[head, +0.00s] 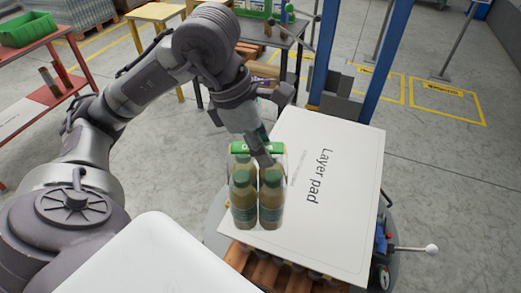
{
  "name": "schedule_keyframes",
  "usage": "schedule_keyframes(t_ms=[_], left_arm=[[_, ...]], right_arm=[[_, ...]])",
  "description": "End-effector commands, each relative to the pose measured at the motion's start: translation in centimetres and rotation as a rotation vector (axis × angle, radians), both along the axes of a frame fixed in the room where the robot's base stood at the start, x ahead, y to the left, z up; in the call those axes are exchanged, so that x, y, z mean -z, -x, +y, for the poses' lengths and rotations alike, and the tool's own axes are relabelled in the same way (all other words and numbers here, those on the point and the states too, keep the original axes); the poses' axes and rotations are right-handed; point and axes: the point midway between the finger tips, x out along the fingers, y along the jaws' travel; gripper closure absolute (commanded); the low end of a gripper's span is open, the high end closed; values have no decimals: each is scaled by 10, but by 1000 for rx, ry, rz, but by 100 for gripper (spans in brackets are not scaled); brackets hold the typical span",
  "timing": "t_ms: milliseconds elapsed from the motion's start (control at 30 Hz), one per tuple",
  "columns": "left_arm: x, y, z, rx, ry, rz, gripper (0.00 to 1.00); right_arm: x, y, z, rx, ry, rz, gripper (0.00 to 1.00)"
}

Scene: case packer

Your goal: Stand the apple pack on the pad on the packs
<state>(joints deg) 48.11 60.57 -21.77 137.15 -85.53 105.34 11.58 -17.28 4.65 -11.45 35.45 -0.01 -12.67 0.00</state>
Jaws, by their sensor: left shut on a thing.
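The apple pack (257,200) is a clear-wrapped group of bottles with brownish juice, green caps and a green band on top. It is upright over the left part of the white layer pad (345,190). I cannot tell whether its base touches the pad. My left gripper (264,155) is shut on the top of the pack from behind and hides part of it. The pad lies flat on the packs (300,272), whose edges show below its front side, above a wooden pallet (262,268). My right gripper is out of view.
Blue posts (389,50) stand behind the pad. A lever with a white knob (432,249) sticks out at the right. A red table with a green bin (28,28) is at the far left, and a dark table (280,40) at the back. The pad's right part is bare.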

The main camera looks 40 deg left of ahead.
Motion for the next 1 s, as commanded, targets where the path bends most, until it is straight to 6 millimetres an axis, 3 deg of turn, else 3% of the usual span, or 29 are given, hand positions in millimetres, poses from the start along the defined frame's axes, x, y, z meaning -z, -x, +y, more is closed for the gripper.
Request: schedule_keyframes(t_ms=[200, 333, 467, 800, 1000], left_arm=[[20, -32, 19, -4, 1, 0, 100], [27, -43, 25, -3, 0, -3, 100], [32, -46, 27, -1, 0, -3, 100], [66, -46, 26, 0, 0, -2, 100], [70, -46, 26, 0, -1, -6, 100]], right_arm=[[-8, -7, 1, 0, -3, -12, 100], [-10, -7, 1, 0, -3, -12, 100], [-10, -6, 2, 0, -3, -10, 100], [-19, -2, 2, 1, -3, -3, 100], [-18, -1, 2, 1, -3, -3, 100]])
